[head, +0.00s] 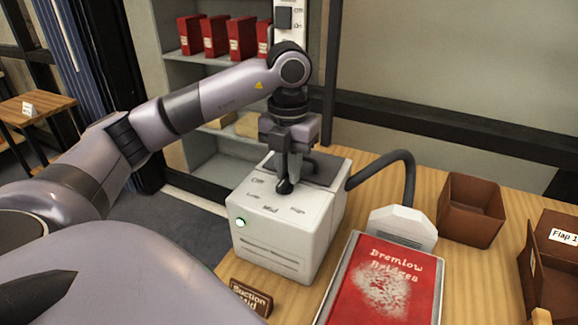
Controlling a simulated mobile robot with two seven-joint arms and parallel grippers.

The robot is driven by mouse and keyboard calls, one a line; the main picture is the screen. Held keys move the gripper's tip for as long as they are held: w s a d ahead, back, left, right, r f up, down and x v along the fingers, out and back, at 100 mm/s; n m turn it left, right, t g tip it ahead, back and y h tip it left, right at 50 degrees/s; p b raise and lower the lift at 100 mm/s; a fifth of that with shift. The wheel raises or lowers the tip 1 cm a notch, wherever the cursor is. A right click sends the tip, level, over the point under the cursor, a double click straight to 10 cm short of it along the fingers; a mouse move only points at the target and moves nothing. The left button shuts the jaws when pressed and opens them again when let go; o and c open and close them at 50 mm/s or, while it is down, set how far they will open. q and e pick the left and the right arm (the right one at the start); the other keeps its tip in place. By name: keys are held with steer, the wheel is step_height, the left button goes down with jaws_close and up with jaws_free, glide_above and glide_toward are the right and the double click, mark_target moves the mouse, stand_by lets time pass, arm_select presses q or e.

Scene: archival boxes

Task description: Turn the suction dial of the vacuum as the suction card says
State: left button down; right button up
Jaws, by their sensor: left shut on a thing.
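The vacuum (272,255) is a white box on the wooden table, with a dark hose and a lit green light on its front. The labels on its top look like Off, Low, Mid and High. My left gripper (290,172) points down over the top and is shut on the black suction dial (284,187). The gripper partly hides the dial, and I cannot tell for sure which label it points to. The suction card (251,298), a small brown sign in front of the vacuum, reads "Suction Mid". My right gripper is not in view.
A red book (380,290) titled "Bremlow Bridges", with a pale dusty patch, lies right of the vacuum. A white hose nozzle (402,226) is behind it. An open brown box (471,210) and a box labelled "Flap 1" (556,262) stand at right. Shelves with red binders (214,37) are behind.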

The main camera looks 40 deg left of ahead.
arm_select(q)
steer(key=c, duration=1.1)
jaws_free()
steer(key=shift+r, duration=0.1)
step_height(320, 180, up, 6)
steer(key=shift+f+p, duration=0.15)
steer(key=shift+p, duration=0.35)
steer(key=shift+r, duration=0.7)
